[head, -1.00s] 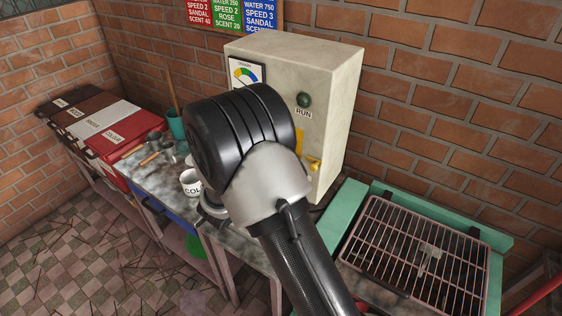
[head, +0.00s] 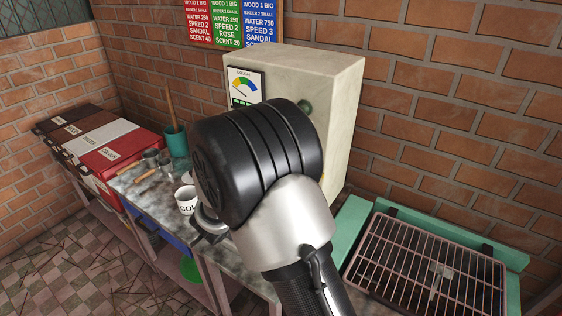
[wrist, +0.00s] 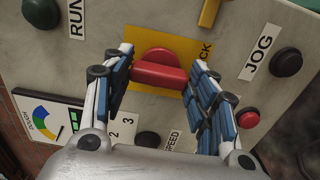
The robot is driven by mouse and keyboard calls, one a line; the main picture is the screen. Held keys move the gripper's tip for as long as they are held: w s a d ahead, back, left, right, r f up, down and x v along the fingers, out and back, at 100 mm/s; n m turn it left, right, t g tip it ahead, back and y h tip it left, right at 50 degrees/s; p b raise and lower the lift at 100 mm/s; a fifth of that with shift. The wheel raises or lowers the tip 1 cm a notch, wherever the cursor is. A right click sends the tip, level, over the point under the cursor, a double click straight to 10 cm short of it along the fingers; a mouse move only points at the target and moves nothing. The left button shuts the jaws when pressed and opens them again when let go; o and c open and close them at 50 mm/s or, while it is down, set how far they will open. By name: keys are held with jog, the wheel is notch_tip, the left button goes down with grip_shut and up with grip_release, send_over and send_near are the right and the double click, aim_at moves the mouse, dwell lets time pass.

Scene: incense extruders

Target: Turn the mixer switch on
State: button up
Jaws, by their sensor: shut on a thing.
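The grey control box (head: 342,90) stands against the brick wall. In the wrist view, its face carries a red knob (wrist: 160,70) on a yellow plate (wrist: 143,38), with a partly hidden label ending in "CK". My gripper (wrist: 158,66) has one finger on each side of the red knob and is shut on it. In the head view my arm hides the gripper and the knob. The dark green RUN button or lamp (wrist: 41,12) is at upper left in the wrist view and looks unlit.
A yellow lever (wrist: 208,13), a dark JOG button (wrist: 288,60), a small red button (wrist: 248,119) and a SPEED control (wrist: 149,140) surround the knob.

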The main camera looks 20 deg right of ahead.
jog(key=o, duration=1.1)
jog(key=shift+c, duration=0.2)
jog(key=v, duration=1.2)
